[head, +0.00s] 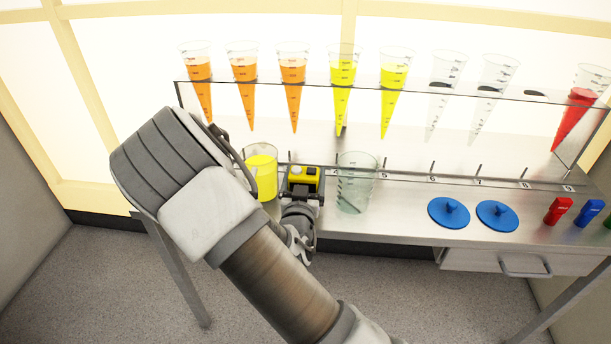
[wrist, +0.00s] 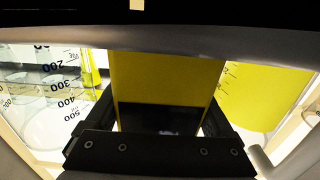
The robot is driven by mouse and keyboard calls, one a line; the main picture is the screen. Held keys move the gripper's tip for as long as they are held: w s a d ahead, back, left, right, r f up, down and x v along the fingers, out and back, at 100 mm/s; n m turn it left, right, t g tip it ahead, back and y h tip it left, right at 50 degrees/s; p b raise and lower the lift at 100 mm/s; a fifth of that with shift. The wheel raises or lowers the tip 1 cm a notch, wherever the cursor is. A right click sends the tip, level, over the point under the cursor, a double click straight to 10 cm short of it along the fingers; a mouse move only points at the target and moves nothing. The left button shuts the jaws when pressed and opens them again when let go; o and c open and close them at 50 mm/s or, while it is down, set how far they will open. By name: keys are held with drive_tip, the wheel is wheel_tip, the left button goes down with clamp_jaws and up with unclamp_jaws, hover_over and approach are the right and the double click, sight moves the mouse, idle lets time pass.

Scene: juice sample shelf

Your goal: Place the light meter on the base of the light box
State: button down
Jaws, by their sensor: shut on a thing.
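The light meter (head: 303,174) is a yellow and black block, and its yellow body fills the middle of the wrist view (wrist: 168,78). My gripper (head: 302,196) is shut on it, with dark jaws at both sides in the wrist view (wrist: 158,125). The meter is over the front part of the steel bench, between two beakers; I cannot tell whether it touches the bench. Bright white panels (head: 210,25) in cream frames glow behind the bench. No separate light box base can be made out.
A beaker of yellow liquid (head: 261,176) stands close left of the meter, an empty beaker (head: 354,190) close right. A clear rack (head: 450,112) holds several cones behind.

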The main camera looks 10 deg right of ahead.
drive_tip(key=shift+f, duration=0.2)
unclamp_jaws()
drive_tip(key=shift+r, duration=0.1)
